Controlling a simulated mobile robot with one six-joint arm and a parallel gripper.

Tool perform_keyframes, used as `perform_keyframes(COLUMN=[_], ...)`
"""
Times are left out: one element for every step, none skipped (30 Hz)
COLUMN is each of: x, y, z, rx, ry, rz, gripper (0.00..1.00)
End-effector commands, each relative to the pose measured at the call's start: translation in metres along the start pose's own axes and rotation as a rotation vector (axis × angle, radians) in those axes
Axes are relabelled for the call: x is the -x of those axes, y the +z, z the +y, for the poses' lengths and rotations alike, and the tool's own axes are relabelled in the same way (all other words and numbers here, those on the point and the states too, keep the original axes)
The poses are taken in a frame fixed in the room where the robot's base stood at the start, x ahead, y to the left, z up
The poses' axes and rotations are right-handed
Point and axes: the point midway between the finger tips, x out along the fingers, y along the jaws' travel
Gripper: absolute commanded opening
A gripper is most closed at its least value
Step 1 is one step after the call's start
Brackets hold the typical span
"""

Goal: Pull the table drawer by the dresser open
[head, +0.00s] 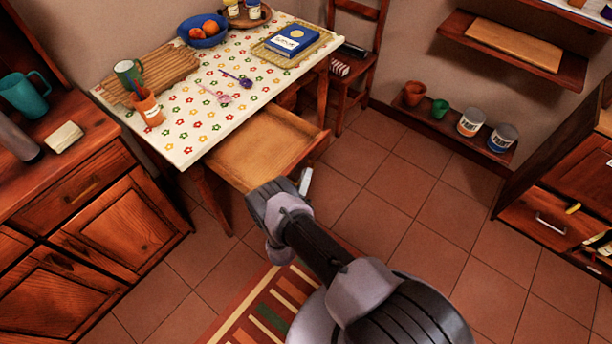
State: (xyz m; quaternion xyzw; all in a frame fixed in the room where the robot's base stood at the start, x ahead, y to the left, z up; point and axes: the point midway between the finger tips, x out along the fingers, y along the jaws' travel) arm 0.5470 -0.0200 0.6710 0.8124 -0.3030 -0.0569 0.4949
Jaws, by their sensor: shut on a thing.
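The table drawer (262,146) is pulled well out from under the table (205,105) with the flower-print cloth. Its light wooden inside looks empty. My gripper (304,181) is at the outer side of the drawer front, near its right part, and is shut on the drawer there. The handle and most of the fingers are hidden behind my wrist and the drawer front. The dresser (85,215), a dark wooden cabinet, stands to the left of the table.
On the table are a blue fruit bowl (203,32), a blue book (292,41), cups and spoons. A wooden chair (352,75) stands at its right end. A low shelf (450,130) holds pots and cans. Tiled floor (410,190) is clear to the right; a striped rug (265,310) lies below.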

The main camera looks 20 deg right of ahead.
Motion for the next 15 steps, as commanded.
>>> perform_keyframes(x=[0.0003,0.0003,0.0003,0.0003,0.0003,0.0003,0.0003,0.0003,0.0003,0.0003,0.0003,0.0003,0.0003,0.0003,0.0003], y=[-0.0009,-0.0009,-0.0009,-0.0009,-0.0009,-0.0009,-0.0009,-0.0009,-0.0009,-0.0009,-0.0009,-0.0009,-0.0009,-0.0009,-0.0009], z=[-0.0001,-0.0002,-0.0002,-0.0003,-0.0003,-0.0003,-0.0004,-0.0004,-0.0004,-0.0004,-0.0004,-0.0004,-0.0004,-0.0004,-0.0004], rx=[0.000,0.000,0.000,0.000,0.000,0.000,0.000,0.000,0.000,0.000,0.000,0.000,0.000,0.000,0.000], ry=[-0.001,-0.001,-0.001,-0.001,-0.001,-0.001,-0.001,-0.001,-0.001,-0.001,-0.001,-0.001,-0.001,-0.001,-0.002], rz=[0.003,0.003,0.003,0.003,0.003,0.003,0.003,0.003,0.003,0.003,0.003,0.003,0.003,0.003,0.003], gripper=[0.00,0.00,0.00,0.00,0.00,0.00,0.00,0.00,0.00,0.00,0.00,0.00,0.00,0.00,0.14])
